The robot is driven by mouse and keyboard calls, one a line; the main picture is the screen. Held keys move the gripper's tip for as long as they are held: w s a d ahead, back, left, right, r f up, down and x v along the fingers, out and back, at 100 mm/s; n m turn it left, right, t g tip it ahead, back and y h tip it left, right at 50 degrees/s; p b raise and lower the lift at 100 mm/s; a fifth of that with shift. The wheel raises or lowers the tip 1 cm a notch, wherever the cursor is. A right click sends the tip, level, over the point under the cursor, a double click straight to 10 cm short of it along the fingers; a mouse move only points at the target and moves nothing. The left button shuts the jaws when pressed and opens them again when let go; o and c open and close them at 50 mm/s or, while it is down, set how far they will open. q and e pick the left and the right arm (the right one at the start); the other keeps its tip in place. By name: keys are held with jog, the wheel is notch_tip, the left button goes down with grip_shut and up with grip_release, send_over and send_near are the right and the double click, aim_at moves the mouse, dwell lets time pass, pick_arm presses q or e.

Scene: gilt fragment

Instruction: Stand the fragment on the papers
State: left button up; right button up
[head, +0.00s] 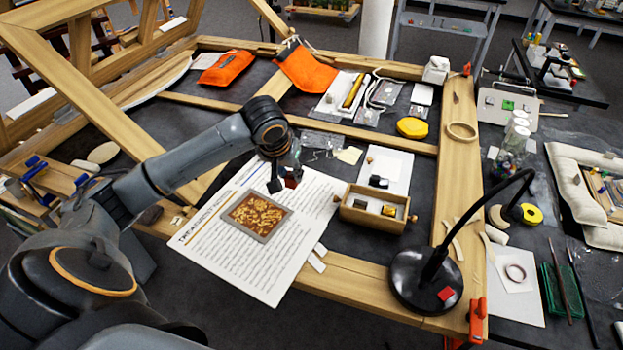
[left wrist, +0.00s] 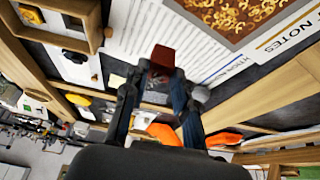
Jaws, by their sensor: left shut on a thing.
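In the left wrist view the fragment (left wrist: 161,60) shows between the fingertips of the gripper (left wrist: 156,80), in front of the printed papers (left wrist: 146,38). I cannot tell its exact height above them. The white papers (head: 241,270) lie on the table. A framed panel with gold flakes (head: 257,215) lies flat on them and also shows in the left wrist view (left wrist: 232,18). My right gripper is not in view.
A small open wooden box (head: 375,222) stands right of the papers. A black lamp (head: 425,285) stands further right. Wooden beams (head: 340,125) cross the dark table. An orange pouch (head: 305,70) lies behind the gripper. The papers have bare room around the panel.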

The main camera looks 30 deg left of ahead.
pick_arm(q)
jog(key=w+f, duration=0.2)
jog(key=w+f+p, duration=0.1)
jog(key=w+f, duration=0.1)
jog(key=w, duration=0.1)
jog(key=w+f, duration=0.2)
jog(key=shift+w, duration=0.2)
jog(key=shift+w+a+f, duration=0.1)
jog(key=shift+w+f, duration=0.25)
jog(key=shift+f, duration=0.2)
notch_tip(320, 180, down, 3)
jog(key=shift+w+f+p, duration=0.1)
jog(key=shift+p, duration=0.35)
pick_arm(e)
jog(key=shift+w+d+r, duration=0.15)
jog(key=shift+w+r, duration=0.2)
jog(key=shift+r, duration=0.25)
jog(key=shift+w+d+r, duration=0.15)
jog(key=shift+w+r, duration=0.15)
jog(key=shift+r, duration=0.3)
pick_arm(q)
jog(key=shift+f, duration=0.1)
jog(key=o, duration=1)
jog(key=shift+f, duration=0.1)
